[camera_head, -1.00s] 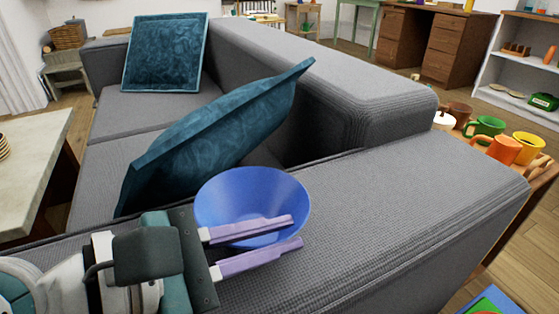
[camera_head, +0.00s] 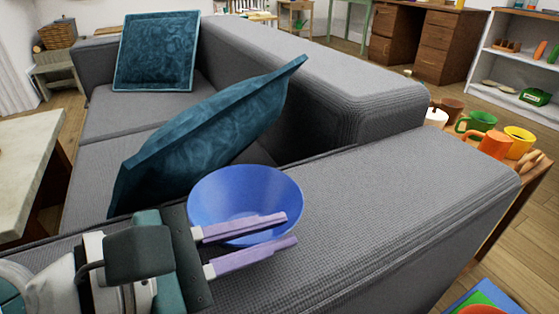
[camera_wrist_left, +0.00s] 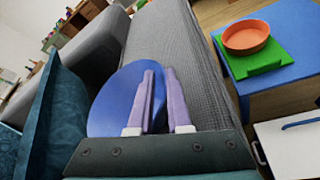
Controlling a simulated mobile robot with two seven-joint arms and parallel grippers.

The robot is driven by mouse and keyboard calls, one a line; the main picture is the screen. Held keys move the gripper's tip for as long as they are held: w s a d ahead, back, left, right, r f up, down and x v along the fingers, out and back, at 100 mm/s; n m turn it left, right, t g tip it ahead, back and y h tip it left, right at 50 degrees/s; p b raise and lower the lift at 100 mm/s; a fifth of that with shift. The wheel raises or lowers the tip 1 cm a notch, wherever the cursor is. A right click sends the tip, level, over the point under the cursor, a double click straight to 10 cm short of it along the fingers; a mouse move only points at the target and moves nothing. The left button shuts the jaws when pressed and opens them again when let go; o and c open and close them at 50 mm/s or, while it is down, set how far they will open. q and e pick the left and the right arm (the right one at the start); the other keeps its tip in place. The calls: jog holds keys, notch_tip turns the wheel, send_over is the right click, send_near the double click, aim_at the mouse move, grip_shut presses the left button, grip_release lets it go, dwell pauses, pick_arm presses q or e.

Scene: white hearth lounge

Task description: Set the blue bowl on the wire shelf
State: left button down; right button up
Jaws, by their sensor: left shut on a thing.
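The blue bowl (camera_head: 244,200) is held in front of me, over the arm of the grey sofa. My left gripper (camera_head: 290,229) is shut on the bowl's near side, one lilac finger inside the bowl and the other outside. In the left wrist view the bowl (camera_wrist_left: 112,98) shows left of the fingers (camera_wrist_left: 160,72), with the rim between them. The bowl looks tilted a little towards me. I cannot pick out a wire shelf in either view. My right gripper is not in view.
The grey sofa (camera_head: 400,190) fills the middle, with a teal cushion (camera_head: 205,140) close behind the bowl. Mugs (camera_head: 493,145) stand on a wooden table at right. A white shelf unit (camera_head: 474,75) is at far right. A pale table (camera_head: 25,170) is at left.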

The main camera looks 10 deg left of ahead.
pick_arm(q)
notch_tip(320, 180, up, 20)
jog(key=p, duration=1.4)
jog(key=s+a+r+m+g+p, duration=0.15)
jog(key=a+r+p, duration=0.25)
jog(key=r+p, duration=0.7)
jog(key=s+a+r+h+p, duration=0.15)
jog(key=a+r+p, duration=0.3)
jog(key=r, duration=1.15)
jog(key=s+a+r+p, duration=0.2)
jog(key=a+r+p, duration=0.2)
jog(key=r+p, duration=0.75)
notch_tip(320, 180, up, 33)
jog(key=p, duration=3.2)
jog(key=shift+p, duration=0.3)
jog(key=shift+f, duration=0.2)
